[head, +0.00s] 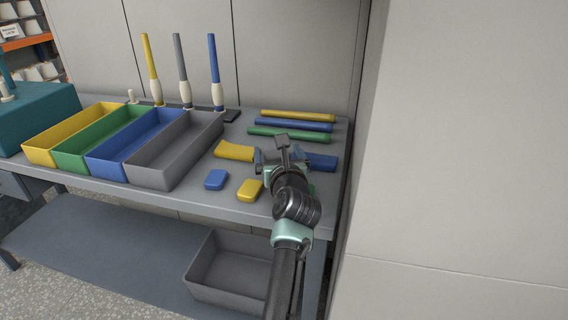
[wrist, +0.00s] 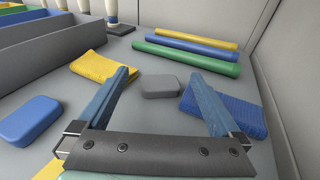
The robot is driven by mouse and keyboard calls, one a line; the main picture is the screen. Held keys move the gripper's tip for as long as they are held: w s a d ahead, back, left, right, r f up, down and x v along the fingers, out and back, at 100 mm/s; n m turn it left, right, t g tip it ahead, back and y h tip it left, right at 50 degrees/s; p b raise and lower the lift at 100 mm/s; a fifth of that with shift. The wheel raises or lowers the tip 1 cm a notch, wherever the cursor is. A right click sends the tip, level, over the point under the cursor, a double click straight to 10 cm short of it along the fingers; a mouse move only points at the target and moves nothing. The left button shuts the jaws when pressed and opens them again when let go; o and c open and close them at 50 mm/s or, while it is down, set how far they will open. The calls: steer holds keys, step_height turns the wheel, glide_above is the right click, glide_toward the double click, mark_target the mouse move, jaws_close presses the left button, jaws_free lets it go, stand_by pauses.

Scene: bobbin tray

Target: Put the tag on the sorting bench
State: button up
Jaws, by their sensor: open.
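I see nothing I can clearly make out as a tag in either view. The grey bench (head: 233,174) stands against a panelled wall, and its top also shows in the wrist view (wrist: 78,98). My gripper (head: 282,157) is over the right part of the bench top. In the wrist view my gripper (wrist: 160,76) is open, its two blue fingers apart with nothing held. A rounded grey block (wrist: 161,87) lies on the bench beyond and between the fingers. My arm hides part of the bench in the head view.
Beside it lie a yellow cloth (head: 236,150), a blue cloth (head: 322,162), a blue block (head: 216,179) and a yellow block (head: 249,189). Several rods (head: 294,125) lie behind. Open trays (head: 150,176) fill the left, with upright spindles (head: 217,72) behind. A grey bin (head: 225,275) is below.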

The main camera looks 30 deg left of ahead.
steer(key=p+v, duration=0.3)
steer(key=v, duration=0.7)
steer(key=shift+r, duration=0.2)
steer(key=shift+d, duration=0.1)
